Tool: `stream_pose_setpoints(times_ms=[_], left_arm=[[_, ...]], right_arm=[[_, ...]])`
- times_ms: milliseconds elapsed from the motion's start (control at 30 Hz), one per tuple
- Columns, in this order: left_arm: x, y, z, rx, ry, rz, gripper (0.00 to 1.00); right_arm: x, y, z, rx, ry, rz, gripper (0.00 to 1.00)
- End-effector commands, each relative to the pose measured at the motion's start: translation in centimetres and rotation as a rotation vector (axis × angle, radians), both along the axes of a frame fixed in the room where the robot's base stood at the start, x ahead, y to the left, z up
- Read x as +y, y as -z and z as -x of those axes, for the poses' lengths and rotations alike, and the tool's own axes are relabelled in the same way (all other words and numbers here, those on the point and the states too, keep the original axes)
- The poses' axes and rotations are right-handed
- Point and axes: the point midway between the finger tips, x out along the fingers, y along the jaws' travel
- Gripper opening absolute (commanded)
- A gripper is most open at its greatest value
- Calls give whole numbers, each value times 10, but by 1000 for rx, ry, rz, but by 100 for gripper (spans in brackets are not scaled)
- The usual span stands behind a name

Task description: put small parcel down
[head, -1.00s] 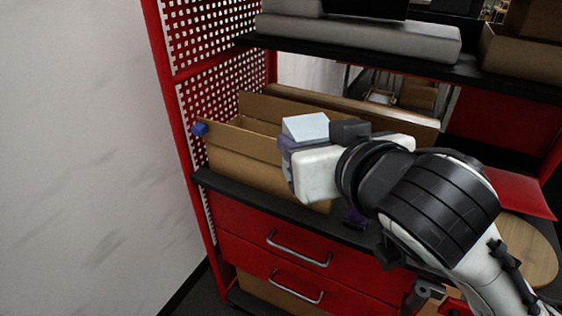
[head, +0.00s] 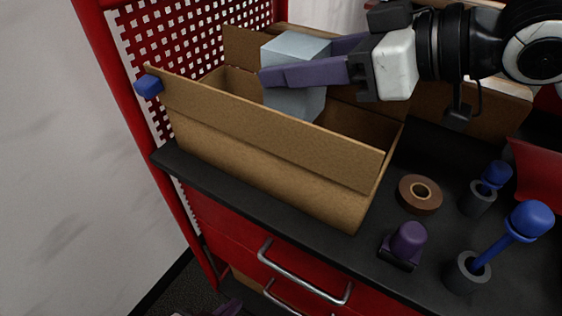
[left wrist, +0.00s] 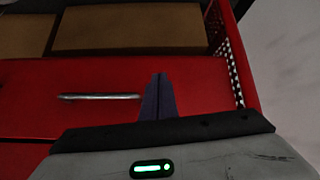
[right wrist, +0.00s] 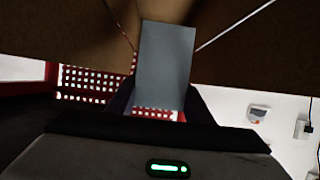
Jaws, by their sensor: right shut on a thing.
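The small parcel (head: 296,47) is a pale grey-blue block. My right gripper (head: 305,66) is shut on it, with purple fingers on its sides, and holds it over the open cardboard box (head: 255,135). Its lower end reaches the line of the box's front wall; I cannot tell whether it touches the box floor. In the right wrist view the parcel (right wrist: 165,62) sits between the fingers, with brown cardboard beyond. My left gripper (left wrist: 158,97) is shut and empty in front of the red drawers; its tips barely show at the bottom of the head view (head: 230,308).
The box stands on a black shelf (head: 440,238) against a red perforated panel. A blue thing (head: 148,87) is at the box's left corner. A brown tape roll (head: 420,194), a purple-topped stamp (head: 408,240) and blue-handled tools in dark holders (head: 482,188) stand to the right.

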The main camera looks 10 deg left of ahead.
Motion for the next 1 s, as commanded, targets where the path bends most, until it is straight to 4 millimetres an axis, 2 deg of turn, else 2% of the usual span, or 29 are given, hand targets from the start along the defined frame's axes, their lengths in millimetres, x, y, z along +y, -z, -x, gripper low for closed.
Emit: stream_pose_setpoints(times_ms=[300, 567, 733, 1000], left_arm=[[-2, 5, -5, -16, -2, 7, 0], [-1, 8, -5, -15, -4, 9, 0], [-1, 12, -5, -15, -6, 11, 0], [0, 10, -6, -19, -5, 11, 0]], right_arm=[[-1, 52, 1, 2, -2, -2, 13], [-1, 74, 0, 0, -1, -2, 13], [-1, 99, 0, 1, 0, -3, 13], [-1, 102, 0, -2, -1, -3, 13]])
